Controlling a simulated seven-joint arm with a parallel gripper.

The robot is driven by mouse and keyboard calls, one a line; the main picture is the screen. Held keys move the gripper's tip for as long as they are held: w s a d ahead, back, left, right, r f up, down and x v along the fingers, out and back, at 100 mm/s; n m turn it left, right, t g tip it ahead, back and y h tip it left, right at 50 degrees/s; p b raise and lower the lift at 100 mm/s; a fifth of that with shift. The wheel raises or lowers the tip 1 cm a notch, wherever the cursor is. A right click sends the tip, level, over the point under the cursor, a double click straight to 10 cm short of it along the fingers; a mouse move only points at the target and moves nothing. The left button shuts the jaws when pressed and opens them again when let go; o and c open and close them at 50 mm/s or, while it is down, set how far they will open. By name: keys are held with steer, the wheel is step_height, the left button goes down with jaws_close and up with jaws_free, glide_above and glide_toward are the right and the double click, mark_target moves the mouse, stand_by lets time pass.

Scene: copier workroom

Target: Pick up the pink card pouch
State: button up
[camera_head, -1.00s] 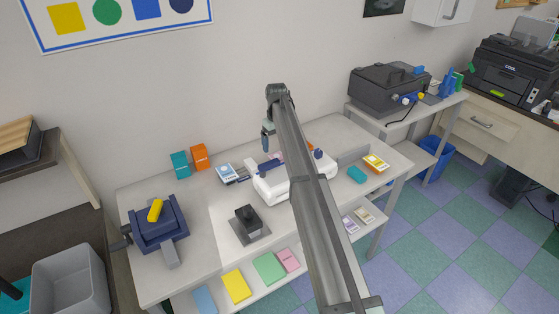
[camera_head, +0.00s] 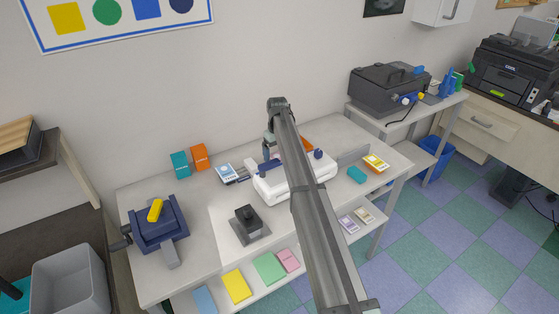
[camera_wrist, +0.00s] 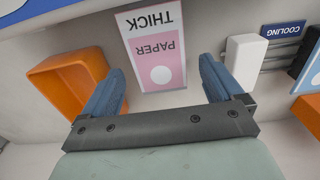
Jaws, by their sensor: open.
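A pink packet with a white edge, a pale round spot and the words THICK PAPER (camera_wrist: 162,62) shows in the wrist view; it fits the pink card pouch. My gripper (camera_wrist: 160,80) is open, with one blue finger on each side of the packet's lower part in the picture. I cannot tell whether the fingers touch it. In the head view my gripper (camera_head: 268,153) is behind the white machine (camera_head: 280,185), over the back of the table. My arm and gripper hide the packet there.
In the wrist view an orange open tray (camera_wrist: 68,80) lies close to the left finger, and a white block (camera_wrist: 243,62) beside the COOLING rack (camera_wrist: 283,30) is close to the right finger. The teal box (camera_head: 180,163) and orange box (camera_head: 199,157) stand further left on the table.

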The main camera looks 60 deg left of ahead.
steer(key=shift+f, duration=0.2)
steer(key=shift+c, duration=0.4)
steer(key=c, duration=1.1)
steer(key=shift+c, duration=0.2)
